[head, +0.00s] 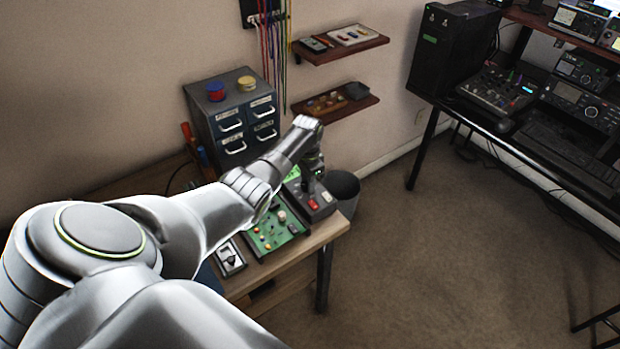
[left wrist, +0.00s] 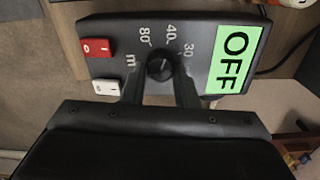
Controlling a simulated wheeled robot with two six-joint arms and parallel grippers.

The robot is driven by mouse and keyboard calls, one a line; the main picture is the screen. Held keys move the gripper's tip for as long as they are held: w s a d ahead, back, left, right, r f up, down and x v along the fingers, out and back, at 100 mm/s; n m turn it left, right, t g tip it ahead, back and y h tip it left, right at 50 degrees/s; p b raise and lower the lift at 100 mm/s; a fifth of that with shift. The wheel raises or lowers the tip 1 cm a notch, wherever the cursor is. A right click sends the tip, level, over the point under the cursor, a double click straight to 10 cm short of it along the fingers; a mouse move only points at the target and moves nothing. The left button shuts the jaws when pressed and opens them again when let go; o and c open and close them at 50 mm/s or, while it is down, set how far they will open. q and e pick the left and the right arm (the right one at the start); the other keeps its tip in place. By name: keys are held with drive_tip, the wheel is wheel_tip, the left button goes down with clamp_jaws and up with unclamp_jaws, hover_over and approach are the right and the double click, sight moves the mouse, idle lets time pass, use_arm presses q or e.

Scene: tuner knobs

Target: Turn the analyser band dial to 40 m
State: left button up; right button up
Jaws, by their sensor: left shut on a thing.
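The analyser is a dark box (left wrist: 215,40) with a lit green panel reading OFF (left wrist: 235,60). Its round black band dial (left wrist: 160,67) has the labels 80, 40 and 30 around it, with an m beside. The dial's pointer is too small to read surely, but seems to face the labels. My left gripper (left wrist: 160,80) is shut on the dial, one finger on each side. In the head view the analyser (head: 325,206) stands at the bench's right end, my left gripper (head: 308,180) over it. My right gripper is not in view.
In the head view a green circuit board (head: 272,240) lies left of the analyser on the wooden bench (head: 322,237). A drawer cabinet (head: 225,125) stands behind.

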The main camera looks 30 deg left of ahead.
use_arm(q)
drive_tip(key=shift+w+a+r, duration=0.2)
drive_tip(key=shift+a+r, duration=0.1)
drive_tip(key=shift+a, duration=0.05)
drive_tip(key=o, duration=0.8)
drive_tip(key=shift+a, duration=0.1)
drive_tip(key=shift+c, duration=0.2)
drive_tip(key=shift+o, duration=1.1)
drive_tip(key=shift+a+f, duration=0.1)
drive_tip(key=shift+f, duration=0.05)
drive_tip(key=shift+s+a+f, duration=0.1)
drive_tip(key=shift+s, duration=0.1)
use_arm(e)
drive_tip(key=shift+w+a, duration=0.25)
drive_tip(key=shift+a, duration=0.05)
use_arm(q)
drive_tip(key=shift+r, duration=0.4)
wheel_tip(320, 180, up, 17)
drive_tip(key=b, duration=0.2)
drive_tip(key=shift+w+a+f, duration=0.2)
drive_tip(key=shift+w+a, duration=0.05)
drive_tip(key=shift+w, duration=0.1)
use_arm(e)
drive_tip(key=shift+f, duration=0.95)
